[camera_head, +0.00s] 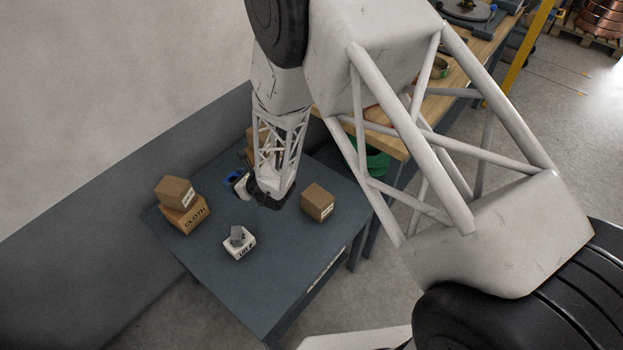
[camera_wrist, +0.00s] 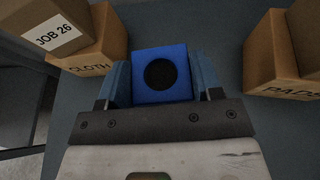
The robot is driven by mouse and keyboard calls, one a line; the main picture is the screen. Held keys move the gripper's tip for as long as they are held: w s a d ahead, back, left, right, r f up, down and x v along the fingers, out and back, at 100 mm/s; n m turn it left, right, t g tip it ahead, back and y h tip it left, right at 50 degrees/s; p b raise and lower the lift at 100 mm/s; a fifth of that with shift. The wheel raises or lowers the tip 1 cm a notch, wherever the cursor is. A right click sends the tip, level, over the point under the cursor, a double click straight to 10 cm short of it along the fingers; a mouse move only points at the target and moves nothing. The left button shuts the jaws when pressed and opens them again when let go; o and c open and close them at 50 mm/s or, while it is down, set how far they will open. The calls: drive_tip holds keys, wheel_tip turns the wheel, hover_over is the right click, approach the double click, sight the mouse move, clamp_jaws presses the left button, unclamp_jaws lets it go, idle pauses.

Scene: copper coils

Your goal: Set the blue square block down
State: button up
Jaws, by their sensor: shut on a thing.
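The blue square block (camera_wrist: 160,73) has a dark round hole in its face. In the wrist view it sits between the two fingers of my gripper (camera_wrist: 159,82), which is shut on it. In the head view a bit of blue (camera_head: 231,179) shows at the end of my gripper (camera_head: 236,181), over the far part of the grey table (camera_head: 262,285). My arm hides much of that area. I cannot tell whether the block touches the table.
A carton marked CLOTH (camera_head: 186,217) with a smaller carton (camera_head: 175,191) on it stands left. A carton marked PADS (camera_wrist: 270,65) is right in the wrist view. Another carton (camera_head: 318,203) and a white labelled holder (camera_head: 239,244) stand on the table. The near table is clear.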

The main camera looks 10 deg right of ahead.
wheel_tip(320, 180, up, 6)
drive_tip(key=shift+f, duration=0.2)
drive_tip(key=w+d, duration=0.5)
drive_tip(key=d, duration=0.7)
drive_tip(key=m+t+h, duration=0.1)
hover_over(315, 180)
wheel_tip(315, 180, down, 4)
drive_tip(key=shift+w+f, duration=0.1)
drive_tip(key=shift+f, duration=0.45)
drive_tip(key=shift+f, duration=0.15)
drive_tip(key=shift+f, duration=3)
drive_tip(key=shift+f, duration=1.85)
